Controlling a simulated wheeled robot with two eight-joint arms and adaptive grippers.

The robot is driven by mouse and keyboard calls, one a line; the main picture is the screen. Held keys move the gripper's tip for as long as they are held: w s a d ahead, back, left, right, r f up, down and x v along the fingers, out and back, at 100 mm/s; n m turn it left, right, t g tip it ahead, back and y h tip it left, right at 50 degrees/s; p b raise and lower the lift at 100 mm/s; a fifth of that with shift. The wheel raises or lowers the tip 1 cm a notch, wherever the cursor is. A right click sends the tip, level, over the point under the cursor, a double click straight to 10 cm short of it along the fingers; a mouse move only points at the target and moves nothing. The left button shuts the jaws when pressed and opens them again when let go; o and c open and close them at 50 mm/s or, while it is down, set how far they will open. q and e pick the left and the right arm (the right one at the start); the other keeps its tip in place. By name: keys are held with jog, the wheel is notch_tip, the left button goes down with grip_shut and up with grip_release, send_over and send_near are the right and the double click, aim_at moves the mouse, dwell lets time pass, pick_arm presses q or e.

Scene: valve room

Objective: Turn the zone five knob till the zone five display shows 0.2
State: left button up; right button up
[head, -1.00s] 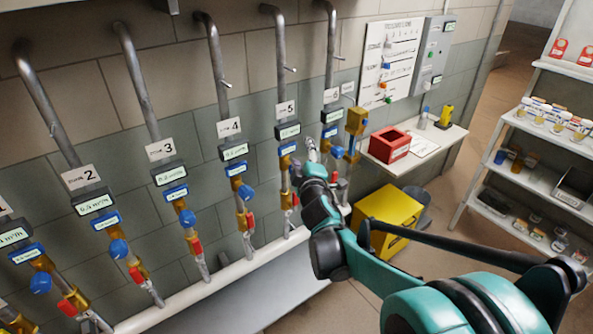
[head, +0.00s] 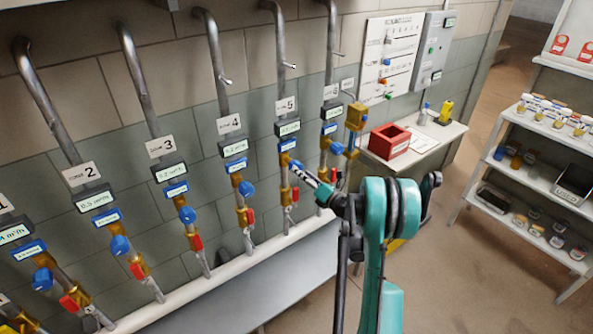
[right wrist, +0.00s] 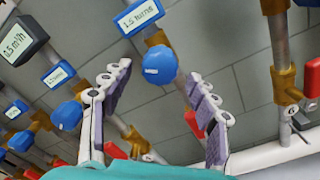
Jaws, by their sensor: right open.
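The zone five sign (head: 286,105) is on the fifth pipe in the head view. Below it are the dark zone five display (head: 288,128), too small to read surely, and a small blue-framed label (head: 288,145). My right gripper (head: 298,170) reaches that pipe from the right and hides the zone five knob there. In the right wrist view a blue round knob (right wrist: 160,64) stands between the open fingers of my right gripper (right wrist: 158,73), with visible gaps to both. The label above it (right wrist: 138,15) reads about 1.5 turns. My left gripper is not in view.
The zone four knob (head: 246,189) is on the left; the zone six display (head: 331,112) and a brass fitting (head: 355,115) are on the right. Red valve handles (head: 295,194) sit below.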

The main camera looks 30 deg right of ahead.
jog(key=shift+w+a+b, duration=0.15)
jog(key=shift+w+b, duration=0.05)
jog(key=shift+w, duration=0.85)
jog(key=shift+w+a+b, duration=0.1)
jog(key=shift+w+b, duration=0.05)
jog(key=shift+w, duration=0.9)
jog(key=c, duration=1.1)
jog(key=shift+m+b, duration=0.55)
jog(key=shift+m, duration=0.65)
jog(key=shift+c, duration=0.3)
jog(key=shift+m, duration=0.8)
jog(key=o, duration=1.2)
jog(key=shift+c, duration=0.2)
